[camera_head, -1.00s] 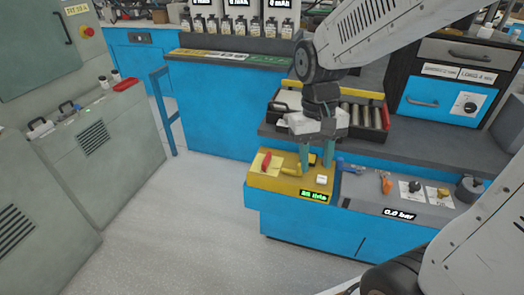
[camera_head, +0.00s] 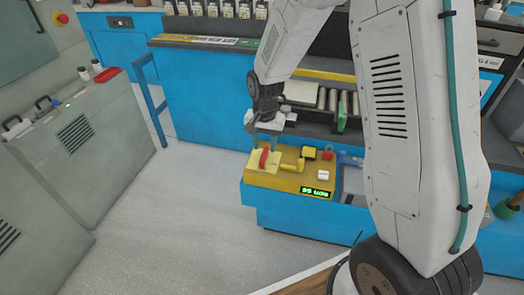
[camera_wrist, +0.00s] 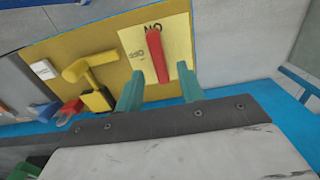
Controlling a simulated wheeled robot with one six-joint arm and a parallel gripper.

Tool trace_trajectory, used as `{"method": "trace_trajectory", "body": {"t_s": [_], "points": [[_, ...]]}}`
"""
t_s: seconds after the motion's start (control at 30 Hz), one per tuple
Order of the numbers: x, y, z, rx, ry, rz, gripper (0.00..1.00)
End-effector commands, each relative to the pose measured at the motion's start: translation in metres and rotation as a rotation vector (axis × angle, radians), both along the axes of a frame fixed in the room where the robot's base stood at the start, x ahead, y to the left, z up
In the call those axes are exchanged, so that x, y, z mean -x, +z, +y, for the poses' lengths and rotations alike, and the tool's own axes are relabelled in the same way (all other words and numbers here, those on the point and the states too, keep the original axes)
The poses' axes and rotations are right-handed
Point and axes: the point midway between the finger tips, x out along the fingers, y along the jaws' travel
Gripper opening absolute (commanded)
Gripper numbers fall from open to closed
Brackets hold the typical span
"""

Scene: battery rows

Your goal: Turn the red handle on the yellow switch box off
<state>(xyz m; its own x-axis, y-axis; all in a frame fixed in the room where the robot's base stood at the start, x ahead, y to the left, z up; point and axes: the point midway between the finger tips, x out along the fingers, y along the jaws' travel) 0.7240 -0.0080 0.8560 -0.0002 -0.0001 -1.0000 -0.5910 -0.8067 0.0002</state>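The yellow switch box (camera_head: 277,181) sits on the blue bench's near left corner. The red handle (camera_head: 264,157) stands on a pale yellow plate on the box; it also shows in the wrist view (camera_wrist: 156,55). In that view it lies along the line toward the "ON" mark, with "OFF" to its side. My gripper (camera_head: 263,146) is open over the handle, and in the wrist view its green fingers (camera_wrist: 159,76) are on either side of the handle's near part, with gaps visible. I cannot tell whether either finger touches it.
A yellow lever (camera_head: 292,165), a white button (camera_head: 323,175) and a lit display (camera_head: 314,192) are on the same box, right of the handle. Rollers (camera_head: 338,101) lie behind. Grey cabinets (camera_head: 85,150) stand left; the floor between is clear.

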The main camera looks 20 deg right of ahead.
Motion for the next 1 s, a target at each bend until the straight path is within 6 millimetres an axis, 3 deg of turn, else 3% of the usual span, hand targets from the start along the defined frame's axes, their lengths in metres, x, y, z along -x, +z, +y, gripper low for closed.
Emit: {"method": "trace_trajectory", "body": {"t_s": [0.2, 0.57, 0.7, 0.8, 0.83, 1.0], "points": [[0.001, -0.028, 0.000, 0.000, 0.002, 0.002, 0.38], [0.000, -0.035, 0.001, 0.000, 0.003, 0.000, 0.38], [0.000, -0.034, 0.001, 0.000, 0.003, 0.000, 0.02], [0.000, -0.034, 0.002, 0.000, 0.004, 0.000, 0.00], [0.000, -0.034, 0.010, 0.000, 0.008, 0.000, 0.00], [-0.001, -0.034, 0.006, -0.001, 0.018, -0.002, 0.00]]}}
